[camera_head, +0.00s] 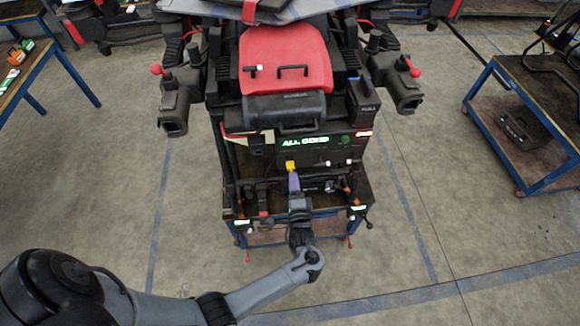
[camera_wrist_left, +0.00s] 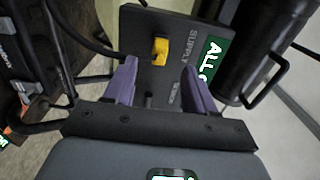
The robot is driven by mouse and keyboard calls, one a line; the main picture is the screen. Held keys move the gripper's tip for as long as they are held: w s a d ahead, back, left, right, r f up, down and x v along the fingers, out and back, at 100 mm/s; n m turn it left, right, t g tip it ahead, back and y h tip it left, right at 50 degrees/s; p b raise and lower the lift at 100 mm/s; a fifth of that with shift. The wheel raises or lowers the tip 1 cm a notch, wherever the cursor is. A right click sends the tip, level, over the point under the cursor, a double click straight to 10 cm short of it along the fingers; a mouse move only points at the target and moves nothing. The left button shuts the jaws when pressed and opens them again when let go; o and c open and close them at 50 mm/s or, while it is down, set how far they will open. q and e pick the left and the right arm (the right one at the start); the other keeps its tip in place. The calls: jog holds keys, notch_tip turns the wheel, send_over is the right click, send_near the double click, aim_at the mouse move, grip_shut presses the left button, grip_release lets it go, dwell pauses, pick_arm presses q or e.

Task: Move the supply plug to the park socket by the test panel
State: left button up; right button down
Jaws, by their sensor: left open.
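The yellow supply plug (camera_head: 290,166) sits on the dark test panel (camera_head: 345,148), below its green lit text. In the left wrist view the plug (camera_wrist_left: 160,50) is on the panel beside the word SUPPLY. A second, smaller label and a small dark round feature (camera_wrist_left: 148,101) lie nearer my gripper; I cannot tell if this is the park socket. My left gripper (camera_head: 293,182) is just in front of the plug. In the wrist view its purple fingers (camera_wrist_left: 160,82) are apart, with nothing between the tips and the plug beyond them. My right gripper is out of view.
The panel is on the drone's front, under a red cover (camera_head: 285,60). A black cylinder with a handle (camera_wrist_left: 265,50) flanks the panel in the wrist view, and a dark cable (camera_wrist_left: 85,35) runs on the other side. A blue-framed cart (camera_head: 500,130) stands at right.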

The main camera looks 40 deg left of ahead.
aim_at(291, 170)
pick_arm(q)
jog(key=shift+b+x, duration=0.45)
jog(key=shift+x, duration=2.3)
jog(key=shift+p, duration=0.3)
grip_shut()
jog(key=shift+p+v, duration=0.6)
jog(key=shift+v, duration=0.95)
jog(key=shift+p+v, duration=0.45)
jog(key=shift+v, duration=1)
jog(key=shift+f, duration=0.1)
